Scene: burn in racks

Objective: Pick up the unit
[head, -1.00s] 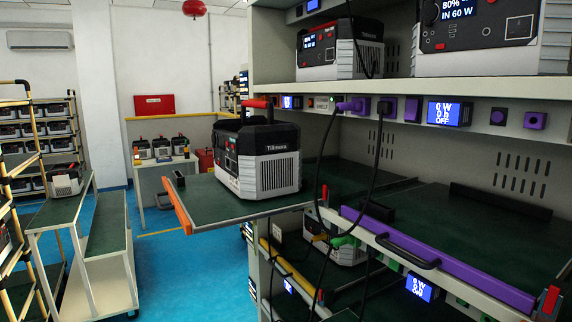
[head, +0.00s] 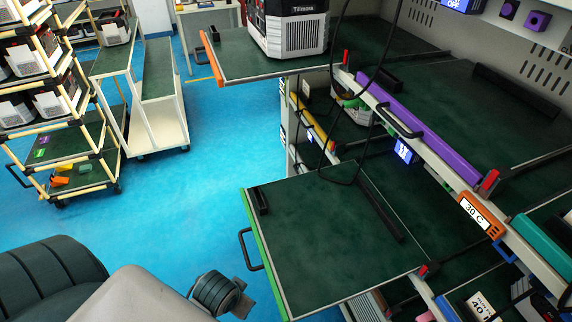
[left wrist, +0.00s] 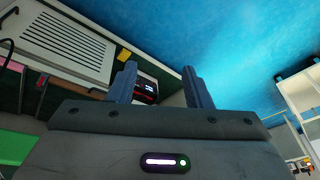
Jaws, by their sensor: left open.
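A black and light-grey power unit (head: 292,32), marked Tillmora, stands upright on a pulled-out green shelf with an orange front edge (head: 211,59) at the top of the head view. Its top is cut off. Another unit (head: 354,108) sits on the shelf below, partly hidden by cables and the rack. In the left wrist view my left gripper (left wrist: 159,82) has its two fingers apart with nothing held between them. Beyond them are a dark device with a small lit display (left wrist: 148,88) and a pale slotted panel (left wrist: 68,40); I cannot tell which unit they belong to. My right gripper is not in view.
An empty green shelf with a green front edge (head: 262,253) is pulled out low in front. Black cables (head: 372,85) hang beside the rack. A purple-edged shelf (head: 418,129) is at right. A white cart (head: 158,122) and yellow-framed rack stand left. Blue floor between is clear.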

